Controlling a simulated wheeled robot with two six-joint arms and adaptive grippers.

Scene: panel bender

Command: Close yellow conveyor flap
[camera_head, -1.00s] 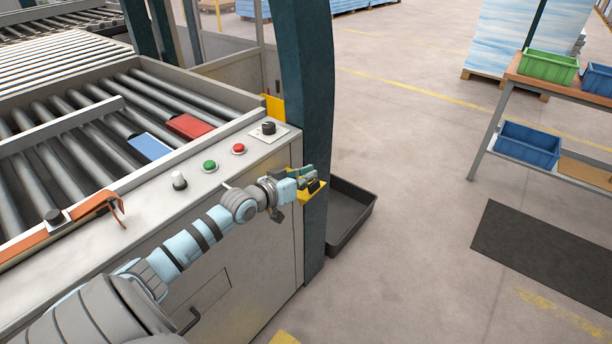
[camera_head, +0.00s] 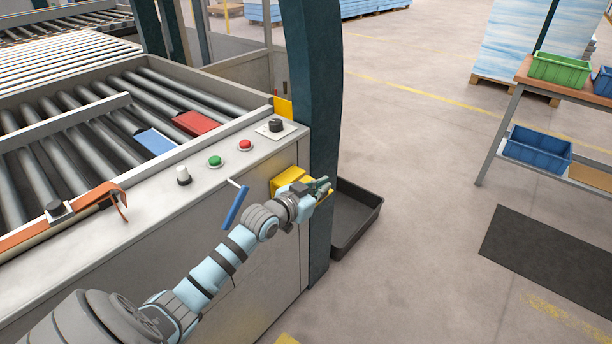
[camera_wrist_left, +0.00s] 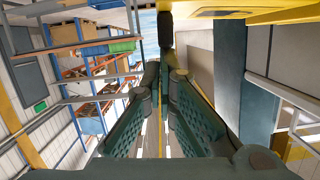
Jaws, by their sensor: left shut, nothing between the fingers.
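A yellow box-like part (camera_head: 286,182), which looks like the flap, sticks out of the grey conveyor cabinet's front, near its right end. My left gripper (camera_head: 322,188) is in front of it and covers part of it. A yellow edge also shows just under the fingers. In the left wrist view a yellow part (camera_wrist_left: 235,14) crosses the top of the picture, above the fingers. The left gripper (camera_wrist_left: 161,75) is shut and empty. I cannot tell whether it touches the yellow part or how far the flap stands open. My right gripper is not in view.
A blue handle (camera_head: 236,206) on a light rod juts from the cabinet beside my forearm. A dark green post (camera_head: 316,90) stands close behind the gripper. A black tray (camera_head: 355,220) lies on the floor behind it. The floor to the right is mostly clear.

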